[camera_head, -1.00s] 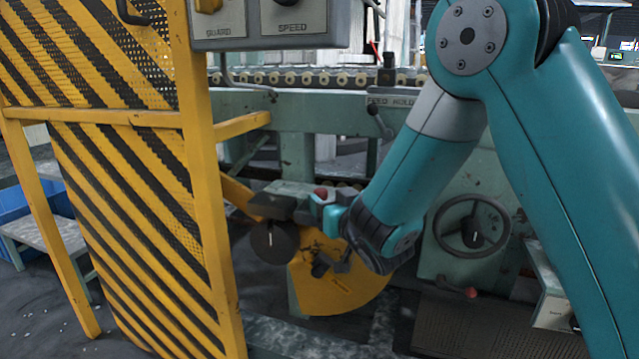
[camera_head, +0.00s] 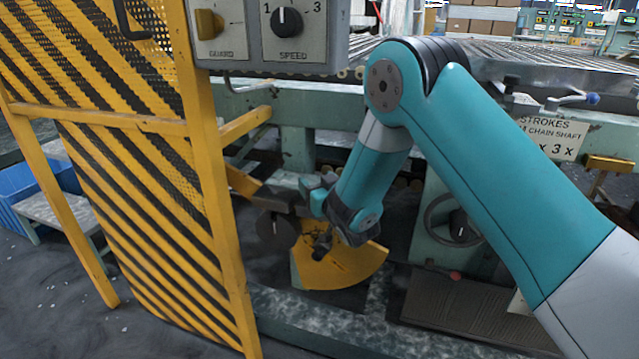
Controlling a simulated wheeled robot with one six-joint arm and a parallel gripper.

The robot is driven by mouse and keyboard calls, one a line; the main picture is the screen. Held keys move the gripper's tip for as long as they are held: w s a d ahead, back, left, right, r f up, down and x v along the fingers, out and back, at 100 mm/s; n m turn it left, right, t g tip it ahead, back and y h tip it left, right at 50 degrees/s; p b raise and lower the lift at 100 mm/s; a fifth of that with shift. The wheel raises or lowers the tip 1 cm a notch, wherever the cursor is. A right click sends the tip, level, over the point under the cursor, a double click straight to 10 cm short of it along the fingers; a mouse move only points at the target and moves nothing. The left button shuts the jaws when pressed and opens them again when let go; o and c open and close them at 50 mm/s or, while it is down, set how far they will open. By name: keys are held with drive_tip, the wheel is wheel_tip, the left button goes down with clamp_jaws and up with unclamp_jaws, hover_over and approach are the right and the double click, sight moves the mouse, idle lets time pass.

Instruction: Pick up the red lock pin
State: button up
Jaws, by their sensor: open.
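My gripper (camera_head: 312,190) is at the end of my teal arm, small and partly hidden by the wrist. It is open, beside the dark bracket above the yellow quadrant plate (camera_head: 345,270). The red lock pin cannot be made out; the wrist and gripper cover the place where a red piece showed earlier. I cannot tell whether the gripper touches it.
A yellow-and-black striped guard (camera_head: 130,200) stands close on the left, with a control panel (camera_head: 275,35) above. A round dark disc (camera_head: 277,224) is left of the quadrant. A handwheel (camera_head: 458,225) and a red-tipped lever (camera_head: 455,275) are at the right.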

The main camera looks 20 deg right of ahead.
drive_tip(key=shift+w, duration=0.1)
drive_tip(key=shift+c, duration=0.4)
drive_tip(key=c, duration=0.9)
drive_tip(key=shift+c, duration=0.2)
wheel_tip(320, 180, up, 20)
drive_tip(key=p, duration=0.6)
